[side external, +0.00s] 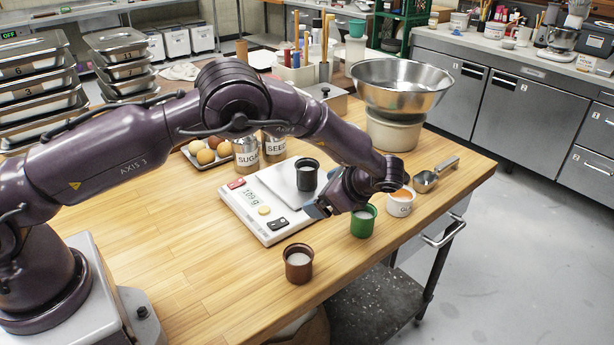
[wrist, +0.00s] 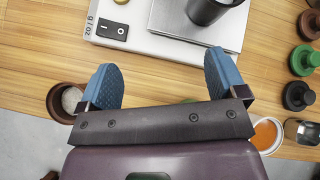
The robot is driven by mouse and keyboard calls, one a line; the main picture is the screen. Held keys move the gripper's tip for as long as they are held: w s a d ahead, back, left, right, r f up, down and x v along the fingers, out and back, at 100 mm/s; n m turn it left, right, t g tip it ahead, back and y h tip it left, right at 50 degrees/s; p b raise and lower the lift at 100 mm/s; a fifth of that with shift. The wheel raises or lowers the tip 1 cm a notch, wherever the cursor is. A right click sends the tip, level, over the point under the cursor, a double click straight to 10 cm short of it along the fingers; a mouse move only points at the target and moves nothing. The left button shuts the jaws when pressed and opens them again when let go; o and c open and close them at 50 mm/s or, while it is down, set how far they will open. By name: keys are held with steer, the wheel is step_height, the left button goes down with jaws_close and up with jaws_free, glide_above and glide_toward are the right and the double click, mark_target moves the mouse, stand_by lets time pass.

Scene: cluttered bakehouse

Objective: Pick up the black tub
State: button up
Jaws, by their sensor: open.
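The black tub (side external: 307,177) stands upright on the metal pan of a white kitchen scale (side external: 252,214), with something pale inside. In the wrist view the tub (wrist: 206,10) is cut off by the top edge, beyond my fingertips. My gripper (side external: 318,208) is open and empty, near the scale's front right edge and just in front of the tub. In the wrist view its blue fingers (wrist: 163,78) are spread wide, with wood and the scale's edge between them. My wrist hides part of the table behind it in the side view.
A brown tub (side external: 298,263), green tub (side external: 362,222) and white cup with orange contents (side external: 401,203) stand near the gripper. Sugar (side external: 246,155) and seed tins are behind the scale. A metal scoop (side external: 428,181) lies right. The front left tabletop is clear.

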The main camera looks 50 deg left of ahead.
steer(key=w+f+m+y, duration=0.1)
steer(key=w+f+m+t+y, duration=0.1)
steer(key=w+m, duration=0.1)
steer(key=shift+d, duration=0.1)
step_height(320, 180, up, 4)
steer(key=w+m+y, duration=0.1)
steer(key=w+y, duration=0.1)
steer(key=m, duration=0.1)
glide_toward(307, 168)
steer(key=a, duration=0.1)
steer(key=s+a+f, duration=0.1)
steer(key=shift+s+a+t, duration=0.2)
steer(key=shift+a+t, duration=0.1)
steer(key=x, duration=0.5)
steer(key=shift+s+a+r, duration=0.15)
steer(key=shift+s, duration=0.1)
steer(key=c, duration=1)
steer(key=shift+c, duration=0.5)
steer(key=shift+r, duration=0.15)
